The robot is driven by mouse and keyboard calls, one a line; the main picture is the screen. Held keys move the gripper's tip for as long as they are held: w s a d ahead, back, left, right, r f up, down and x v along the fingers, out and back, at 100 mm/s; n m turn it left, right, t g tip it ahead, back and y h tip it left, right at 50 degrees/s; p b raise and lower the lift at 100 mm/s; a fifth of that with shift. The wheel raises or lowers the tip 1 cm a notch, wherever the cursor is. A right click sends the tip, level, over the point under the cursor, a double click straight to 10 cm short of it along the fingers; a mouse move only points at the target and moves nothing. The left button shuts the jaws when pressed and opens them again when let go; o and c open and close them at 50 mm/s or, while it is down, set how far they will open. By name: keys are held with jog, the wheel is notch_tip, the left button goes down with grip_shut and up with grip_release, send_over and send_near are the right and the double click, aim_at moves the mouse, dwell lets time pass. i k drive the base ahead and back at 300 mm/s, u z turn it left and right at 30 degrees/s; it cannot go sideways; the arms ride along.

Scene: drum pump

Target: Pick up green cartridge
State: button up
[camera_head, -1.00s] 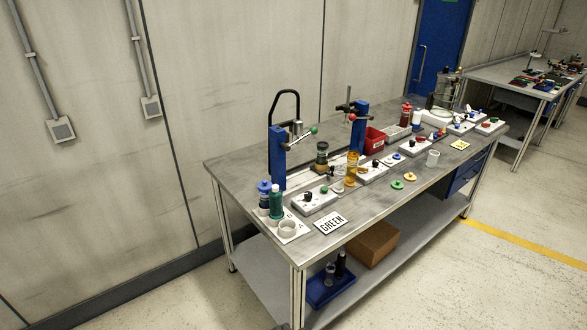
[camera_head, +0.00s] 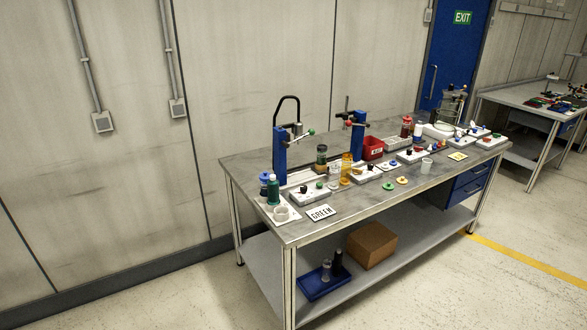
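A green cartridge (camera_head: 273,190) stands upright near the left end of the metal workbench (camera_head: 345,207), at the left of the head view. A blue-capped dark bottle (camera_head: 264,184) stands close beside it on its left. A white card reading GREEN (camera_head: 320,212) lies near the bench's front edge, to the right of the holder. My gripper does not show in this view.
Two blue press stands (camera_head: 279,155) (camera_head: 357,140) rise behind the cartridges. White control boxes (camera_head: 310,193), a red bin (camera_head: 373,148) and an amber bottle (camera_head: 346,164) stand farther right. A blue tray (camera_head: 318,288) and cardboard box (camera_head: 371,245) sit on the lower shelf. Floor in front is clear.

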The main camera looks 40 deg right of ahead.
aim_at(322, 149)
jog(key=k, duration=0.35)
jog(key=u, duration=0.4)
jog(key=i, duration=1.95)
jog(key=z, duration=0.75)
jog(key=i, duration=0.6)
jog(key=z, duration=0.75)
jog(key=i, duration=0.65)
jog(key=z, duration=0.1)
